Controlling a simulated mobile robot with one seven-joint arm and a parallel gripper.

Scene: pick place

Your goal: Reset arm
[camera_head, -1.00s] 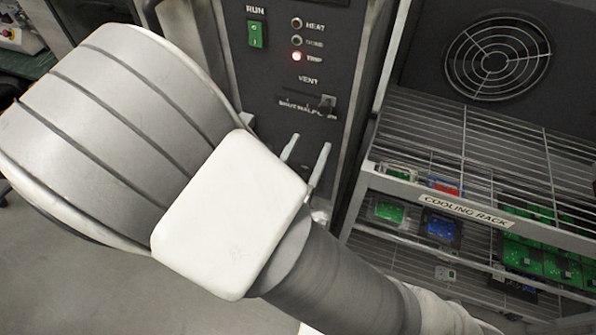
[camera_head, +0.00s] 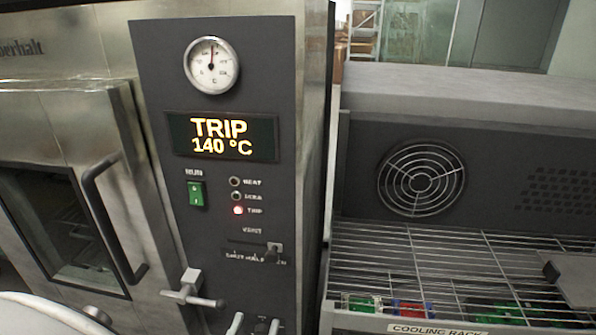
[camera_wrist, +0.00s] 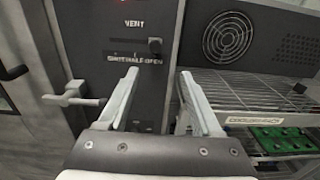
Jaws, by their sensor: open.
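My gripper (camera_wrist: 158,80) is open and empty in the wrist view. Its two pale fingers stand apart in front of the dark control panel (camera_wrist: 85,45), with nothing between them. In the head view only the tips of my gripper (camera_head: 255,324) show at the bottom edge, low before the panel. Most of my arm is out of that view; a pale rounded part of it shows at the lower left.
The oven display (camera_head: 222,137) reads "TRIP 140 °C" and a red lamp (camera_head: 238,210) is lit. A lever (camera_head: 190,290) juts out beside the oven door (camera_head: 60,200). The wire cooling rack (camera_head: 420,265) stands right, with green and red items below and a fan grille (camera_head: 421,179) behind.

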